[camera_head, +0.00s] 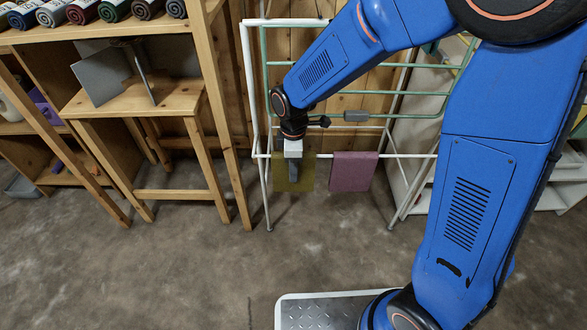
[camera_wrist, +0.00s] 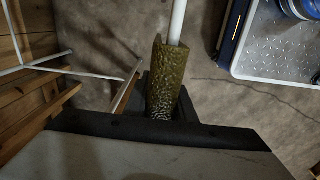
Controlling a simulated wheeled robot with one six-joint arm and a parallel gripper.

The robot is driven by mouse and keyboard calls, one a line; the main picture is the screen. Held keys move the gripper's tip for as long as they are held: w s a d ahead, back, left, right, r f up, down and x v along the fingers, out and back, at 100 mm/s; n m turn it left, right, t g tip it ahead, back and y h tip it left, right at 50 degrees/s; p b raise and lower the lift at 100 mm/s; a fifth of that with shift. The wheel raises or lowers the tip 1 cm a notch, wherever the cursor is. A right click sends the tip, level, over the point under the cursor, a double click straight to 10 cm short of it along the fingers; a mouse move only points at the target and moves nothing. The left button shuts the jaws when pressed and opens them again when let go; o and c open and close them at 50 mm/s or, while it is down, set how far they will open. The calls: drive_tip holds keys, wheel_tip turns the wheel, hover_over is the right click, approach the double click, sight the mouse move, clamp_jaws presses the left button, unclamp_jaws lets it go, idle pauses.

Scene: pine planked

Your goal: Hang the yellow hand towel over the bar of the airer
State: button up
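The yellow hand towel (camera_head: 307,174) is olive yellow and hangs folded over the front white bar of the airer (camera_head: 247,90). The wrist view also shows the towel (camera_wrist: 166,62) wrapped around the white bar (camera_wrist: 178,22), with an end on each side. My gripper (camera_head: 293,168) points down at the towel, with a grey finger in front of its near face. In the wrist view, my gripper's dark fingers (camera_wrist: 168,105) lie on both sides of the towel, close to it. Whether they press on it or stand slightly apart cannot be told.
A pink towel (camera_head: 353,172) hangs on the same bar to the right, with a small gap between. A wooden stool (camera_head: 140,100) and shelf with rolled towels (camera_head: 115,10) stand left. A white shelf unit stands behind right. The floor (camera_head: 170,270) in front is clear.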

wheel_tip(320, 180, up, 20)
drive_tip(key=shift+f, duration=0.25)
idle(1.3)
